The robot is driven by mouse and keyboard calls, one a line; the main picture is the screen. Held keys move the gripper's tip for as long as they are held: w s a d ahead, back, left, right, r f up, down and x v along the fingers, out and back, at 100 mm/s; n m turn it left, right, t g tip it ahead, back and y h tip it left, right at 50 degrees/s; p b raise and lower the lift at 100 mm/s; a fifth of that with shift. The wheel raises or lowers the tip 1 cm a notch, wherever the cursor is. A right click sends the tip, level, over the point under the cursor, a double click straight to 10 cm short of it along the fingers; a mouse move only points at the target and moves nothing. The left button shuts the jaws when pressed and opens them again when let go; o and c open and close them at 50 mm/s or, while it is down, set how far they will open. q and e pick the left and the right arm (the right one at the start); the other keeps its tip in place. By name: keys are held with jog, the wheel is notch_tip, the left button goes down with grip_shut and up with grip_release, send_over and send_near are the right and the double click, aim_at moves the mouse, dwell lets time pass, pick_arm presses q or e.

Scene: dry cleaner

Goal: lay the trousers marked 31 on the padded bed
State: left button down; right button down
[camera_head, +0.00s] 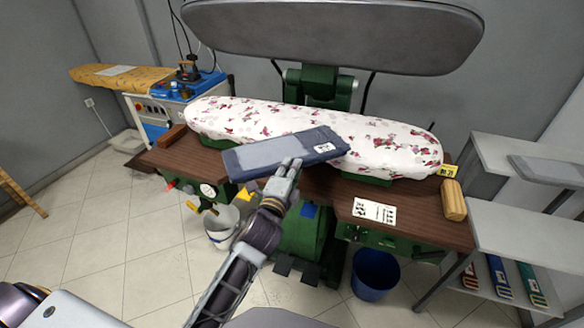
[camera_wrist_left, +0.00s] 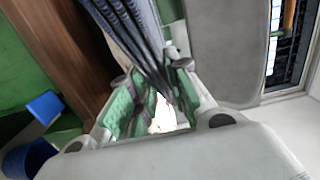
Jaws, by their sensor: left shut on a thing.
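The folded navy trousers (camera_head: 262,153) have a white label (camera_head: 324,147) near their right end; its mark is too small to read. My left gripper (camera_head: 286,170) is shut on their front edge. In the left wrist view, dark fabric folds (camera_wrist_left: 137,45) run between the green finger pads of this gripper (camera_wrist_left: 152,110). The padded bed (camera_head: 390,140) has a white cover with pink flowers. In the head view the trousers overlap its front edge; I cannot tell whether they touch it. My right gripper is not in view.
A grey upper press plate (camera_head: 335,35) stands raised behind the bed. The brown wooden table edge (camera_head: 425,222) carries a printed card (camera_head: 374,211), a yellow tag (camera_head: 447,171) and a wooden roller (camera_head: 453,200). Grey shelves (camera_head: 515,229) stand at right. A blue bin (camera_head: 375,275) is below.

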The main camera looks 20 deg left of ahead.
pick_arm(q)
jog(key=shift+r, duration=0.1)
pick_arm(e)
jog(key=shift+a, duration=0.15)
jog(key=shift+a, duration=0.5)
